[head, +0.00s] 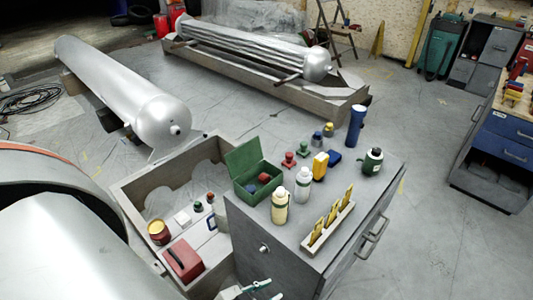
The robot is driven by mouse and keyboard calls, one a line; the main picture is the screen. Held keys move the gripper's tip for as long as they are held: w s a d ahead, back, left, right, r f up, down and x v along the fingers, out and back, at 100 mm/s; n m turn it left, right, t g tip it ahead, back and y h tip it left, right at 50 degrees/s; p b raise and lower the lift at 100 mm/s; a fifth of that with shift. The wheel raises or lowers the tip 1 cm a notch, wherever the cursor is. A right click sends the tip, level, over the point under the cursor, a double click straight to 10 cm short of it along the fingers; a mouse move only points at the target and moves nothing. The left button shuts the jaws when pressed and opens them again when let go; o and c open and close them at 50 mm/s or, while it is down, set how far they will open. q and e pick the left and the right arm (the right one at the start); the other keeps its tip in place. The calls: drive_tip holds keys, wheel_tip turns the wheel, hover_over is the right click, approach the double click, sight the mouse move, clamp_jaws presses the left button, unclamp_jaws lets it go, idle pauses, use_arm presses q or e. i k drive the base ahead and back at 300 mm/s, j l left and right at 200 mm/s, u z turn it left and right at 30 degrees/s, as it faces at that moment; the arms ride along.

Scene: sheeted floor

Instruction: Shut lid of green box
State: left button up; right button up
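The green box (259,190) stands on the grey cabinet top, near its back left corner. Its green lid (245,154) is raised, standing up at the back edge of the box. A red item and something dark lie inside the box. My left gripper (274,289) shows only in part at the bottom edge of the head view, low in front of the cabinet and well apart from the box. Its fingertips look apart, with nothing seen between them. My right gripper is not in view.
Beside the box on the cabinet (262,225) stand a cream bottle (280,207), a white bottle (303,186), a yellow item (320,166), a blue cylinder (355,126), a green canister (372,162) and a rack (327,230) of yellow pieces. A grey crate (128,205) stands left.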

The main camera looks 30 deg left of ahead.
sight(242, 158)
drive_tip(key=k+j+z, duration=0.15)
drive_tip(key=j, duration=0.15)
drive_tip(key=j+z, duration=0.2)
drive_tip(key=j, duration=0.15)
drive_tip(key=k+j+z, duration=0.25)
drive_tip(key=k+j, duration=0.15)
drive_tip(key=j, duration=0.25)
drive_tip(key=k+j, duration=0.2)
drive_tip(key=j, duration=0.25)
drive_tip(key=k+j+z, duration=0.15)
drive_tip(key=j, duration=0.35)
drive_tip(key=k+j, duration=0.4)
drive_tip(key=j+z, duration=0.05)
